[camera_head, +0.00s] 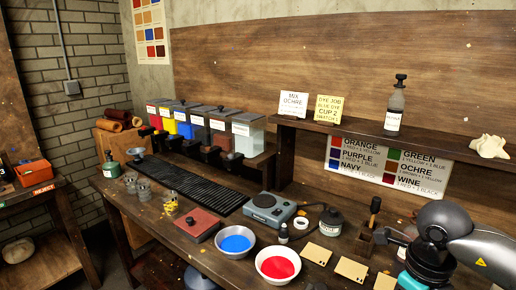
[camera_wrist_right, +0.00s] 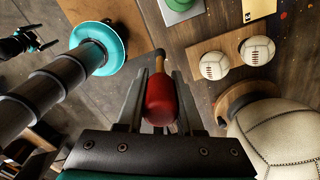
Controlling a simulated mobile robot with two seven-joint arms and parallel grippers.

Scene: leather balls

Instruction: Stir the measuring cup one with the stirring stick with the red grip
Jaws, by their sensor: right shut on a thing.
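My right gripper (camera_wrist_right: 160,92) is shut on the red grip (camera_wrist_right: 160,98) of the stirring stick in the right wrist view. The stick's wooden shaft (camera_wrist_right: 159,62) extends away from the grip; its far end is hard to make out. In the head view, several small clear cups stand at the left of the bench, among them a front cup (camera_head: 170,206) beside yellow bits and another cup (camera_head: 144,190) behind it. I cannot read which is cup one. My left gripper (camera_wrist_right: 36,42) shows small at the upper left of the wrist view, apparently open and empty.
A black grate (camera_head: 190,182) lies behind the cups. White balls (camera_wrist_right: 214,65) and a large stitched ball (camera_wrist_right: 285,135) lie right of the stick.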

